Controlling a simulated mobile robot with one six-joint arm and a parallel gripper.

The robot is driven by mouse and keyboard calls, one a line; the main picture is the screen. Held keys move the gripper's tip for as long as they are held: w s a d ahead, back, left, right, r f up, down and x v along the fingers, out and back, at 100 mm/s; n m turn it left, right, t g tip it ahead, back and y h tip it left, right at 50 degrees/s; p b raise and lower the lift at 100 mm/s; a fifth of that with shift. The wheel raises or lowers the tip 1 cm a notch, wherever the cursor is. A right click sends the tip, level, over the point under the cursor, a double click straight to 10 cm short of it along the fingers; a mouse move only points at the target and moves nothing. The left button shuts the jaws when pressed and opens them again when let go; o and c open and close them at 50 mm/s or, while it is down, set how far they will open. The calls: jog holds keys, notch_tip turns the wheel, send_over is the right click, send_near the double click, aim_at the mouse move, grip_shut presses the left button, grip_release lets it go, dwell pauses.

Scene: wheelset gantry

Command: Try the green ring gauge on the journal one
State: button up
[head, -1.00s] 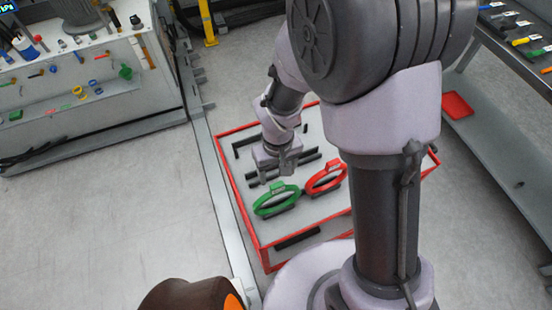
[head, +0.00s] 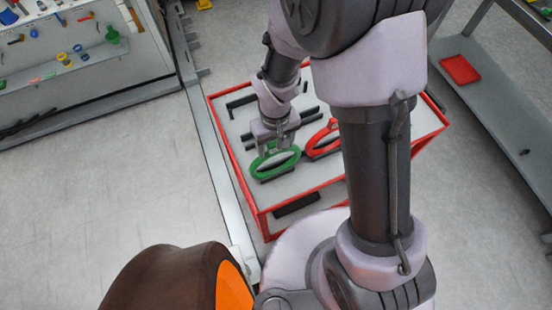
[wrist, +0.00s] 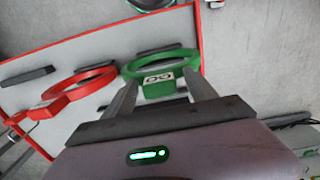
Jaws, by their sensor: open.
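The green ring gauge (head: 256,166) stands in a dark holder on the red-edged tray table, at its near left part. In the wrist view the green ring gauge (wrist: 190,68) shows a thick grip block with a white label facing my gripper. My gripper (head: 276,143) is just above and behind the ring's upper side. In the wrist view my gripper (wrist: 163,86) is open, its two fingers on either side of the grip block. I cannot tell whether the fingers touch it. The journals are not in view.
A red ring gauge (head: 310,144) stands close to the right of the green one. Black bars lie on the red-edged table (head: 226,172). A grey shelf with a red tray (head: 460,70) is at the right, a tool panel at the left. Floor at the left is clear.

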jog(key=shift+r, duration=0.1)
grip_shut()
jog(key=shift+r+p, duration=3.25)
jog(key=shift+r, duration=1)
